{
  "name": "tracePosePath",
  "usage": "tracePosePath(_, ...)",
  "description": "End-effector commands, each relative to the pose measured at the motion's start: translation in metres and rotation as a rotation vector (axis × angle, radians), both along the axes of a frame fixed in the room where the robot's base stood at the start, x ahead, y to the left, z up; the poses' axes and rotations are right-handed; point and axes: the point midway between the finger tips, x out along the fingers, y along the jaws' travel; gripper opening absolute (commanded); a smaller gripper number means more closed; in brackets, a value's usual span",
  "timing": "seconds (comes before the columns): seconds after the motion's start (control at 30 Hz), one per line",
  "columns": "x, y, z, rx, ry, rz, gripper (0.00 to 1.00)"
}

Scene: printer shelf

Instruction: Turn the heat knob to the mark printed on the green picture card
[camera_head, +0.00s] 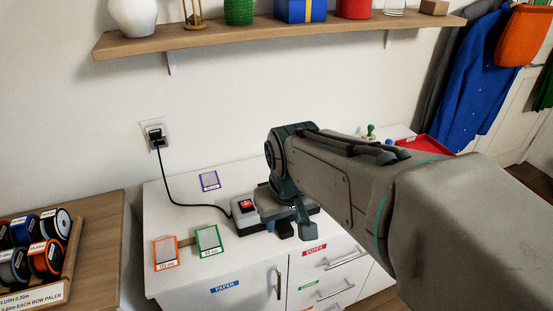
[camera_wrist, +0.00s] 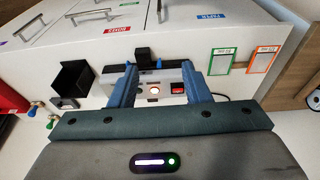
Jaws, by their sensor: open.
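The green picture card (camera_head: 208,240) stands on the white cabinet top, left of the grey device (camera_head: 243,218). It also shows at the right in the wrist view (camera_wrist: 222,62); its small print is unreadable. My gripper (camera_wrist: 158,72) is open above the device, its blue fingers on either side of the device's middle. Between them a round, bright-centred part (camera_wrist: 154,90) shows beside a red switch (camera_wrist: 176,88); I cannot tell whether it is the heat knob. A black block (camera_wrist: 142,54) sits at the device's drawer-side edge. In the head view my arm hides much of the device.
An orange card (camera_head: 166,252) and a purple card (camera_head: 209,181) are on the cabinet top. A black cable runs from the wall socket (camera_head: 155,134) to the device. An open black box (camera_wrist: 75,78) and a red tray (camera_head: 428,144) are on the device's other side.

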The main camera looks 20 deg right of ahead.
Motion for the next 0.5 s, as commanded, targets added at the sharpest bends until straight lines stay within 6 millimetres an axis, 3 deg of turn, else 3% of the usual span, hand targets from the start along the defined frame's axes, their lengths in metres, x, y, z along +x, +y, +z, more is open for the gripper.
tracePosePath(0.1,0.04,-0.016,0.018,-0.025,0.043,0.022,0.43)
tracePosePath(0.23,0.086,-0.035,0.027,-0.044,0.09,0.063,0.43)
tracePosePath(0.5,0.173,-0.089,0.021,-0.038,0.176,0.144,0.43)
